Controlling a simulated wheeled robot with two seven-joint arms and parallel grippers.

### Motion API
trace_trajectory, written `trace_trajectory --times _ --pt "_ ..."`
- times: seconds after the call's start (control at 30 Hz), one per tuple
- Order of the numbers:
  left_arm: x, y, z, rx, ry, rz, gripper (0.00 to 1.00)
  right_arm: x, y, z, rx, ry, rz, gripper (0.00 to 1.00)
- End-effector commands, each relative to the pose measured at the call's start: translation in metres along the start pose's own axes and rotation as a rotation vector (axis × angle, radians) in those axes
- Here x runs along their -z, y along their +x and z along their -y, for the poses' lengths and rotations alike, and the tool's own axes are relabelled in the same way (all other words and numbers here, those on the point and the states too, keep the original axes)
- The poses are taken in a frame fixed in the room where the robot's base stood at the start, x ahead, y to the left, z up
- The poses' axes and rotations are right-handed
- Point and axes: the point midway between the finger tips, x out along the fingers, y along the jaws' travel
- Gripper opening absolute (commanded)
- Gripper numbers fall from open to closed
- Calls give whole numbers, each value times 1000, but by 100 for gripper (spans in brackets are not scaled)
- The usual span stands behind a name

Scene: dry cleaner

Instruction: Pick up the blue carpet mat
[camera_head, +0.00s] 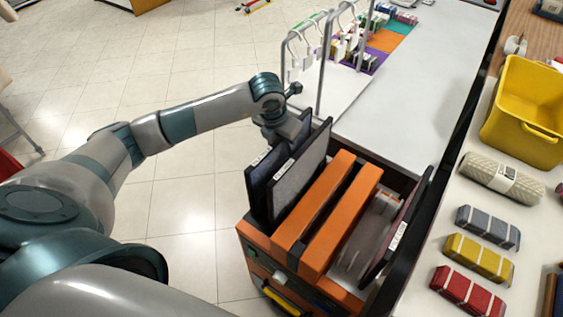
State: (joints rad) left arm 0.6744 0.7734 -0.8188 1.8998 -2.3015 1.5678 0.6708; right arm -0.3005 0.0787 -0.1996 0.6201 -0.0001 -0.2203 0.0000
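Two dark upright flat mats with white labels stand at the left side of an orange cart (338,288). The front one (300,172) is dark grey-blue with a black edge, and the other (258,178) is behind it to the left. I cannot tell for sure which is the blue carpet mat. My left gripper (293,132) points down at the top edges of these mats near their far end. Its fingertips are partly hidden by the mats, so its opening and any grip are unclear. My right gripper is not in view.
The cart also holds orange dividers (325,210) and a dark red labelled mat (398,228) at right. A metal rack (322,60) stands on the white table behind. The right counter holds a yellow bin (520,100), a beige roll (490,174) and grey, yellow and red banded bundles.

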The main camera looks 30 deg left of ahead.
Motion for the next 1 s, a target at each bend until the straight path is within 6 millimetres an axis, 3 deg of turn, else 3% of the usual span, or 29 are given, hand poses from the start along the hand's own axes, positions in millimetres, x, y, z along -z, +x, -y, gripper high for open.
trace_trajectory --times 0.23,0.4,1.0 --pt "0 0 0 0 0 0 34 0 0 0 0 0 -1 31" --pt "0 0 0 -1 0 0 0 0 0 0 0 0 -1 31" --pt "0 -1 0 -1 0 0 0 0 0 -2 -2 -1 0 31"
